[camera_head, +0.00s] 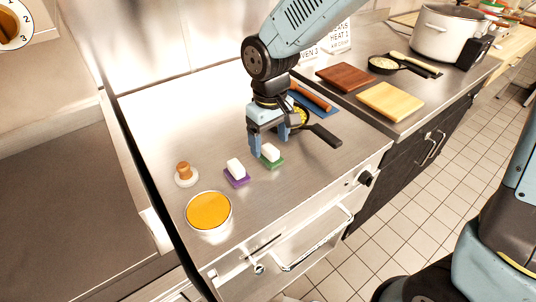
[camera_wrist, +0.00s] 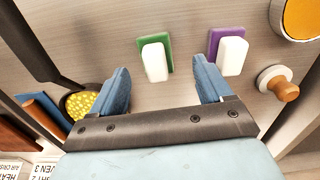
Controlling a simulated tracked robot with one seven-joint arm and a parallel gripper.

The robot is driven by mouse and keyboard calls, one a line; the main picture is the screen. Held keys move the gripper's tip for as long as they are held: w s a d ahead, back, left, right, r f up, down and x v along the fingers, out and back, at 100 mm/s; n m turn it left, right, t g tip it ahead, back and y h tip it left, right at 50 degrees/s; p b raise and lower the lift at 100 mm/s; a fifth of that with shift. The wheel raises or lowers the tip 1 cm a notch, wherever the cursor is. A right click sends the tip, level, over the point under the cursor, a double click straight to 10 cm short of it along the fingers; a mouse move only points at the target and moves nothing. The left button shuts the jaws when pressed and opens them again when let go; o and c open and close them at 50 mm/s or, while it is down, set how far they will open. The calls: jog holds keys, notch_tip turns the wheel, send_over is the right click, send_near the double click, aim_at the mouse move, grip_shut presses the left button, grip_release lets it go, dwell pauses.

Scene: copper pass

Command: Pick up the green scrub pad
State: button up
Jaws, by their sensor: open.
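The green scrub pad (camera_head: 273,162) lies flat on the steel counter with a white block on top of it. It also shows in the wrist view (camera_wrist: 143,43), near the top middle, partly covered by its white block (camera_wrist: 155,62). My gripper (camera_head: 269,147) is open and empty, pointing down just behind the pad in the head view. In the wrist view my gripper's two blue fingers (camera_wrist: 163,80) stand apart, with the pad ahead of the gap between them. I cannot tell how high the fingertips are above the counter.
A purple pad (camera_head: 237,180) with a white block lies left of the green one. A wooden-handled tool (camera_head: 185,173) and a pot of orange contents (camera_head: 209,212) stand further left. A black-handled pan (camera_head: 318,131) with yellow bits is close to my gripper's right. Cutting boards (camera_head: 390,101) lie right.

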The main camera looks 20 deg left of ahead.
aim_at(270, 147)
jog(key=shift+w+f, duration=0.25)
jog(key=shift+f, duration=1.05)
jog(key=shift+w+f, duration=0.2)
jog(key=shift+f, duration=1.05)
jog(key=shift+c, duration=0.3)
jog(key=c, duration=1.1)
jog(key=shift+a+r, duration=0.1)
jog(key=shift+r, duration=0.5)
jog(key=s+r, duration=0.8)
jog(key=s, duration=0.1)
jog(key=s+r, duration=0.4)
jog(key=s, duration=0.1)
jog(key=shift+a, duration=0.1)
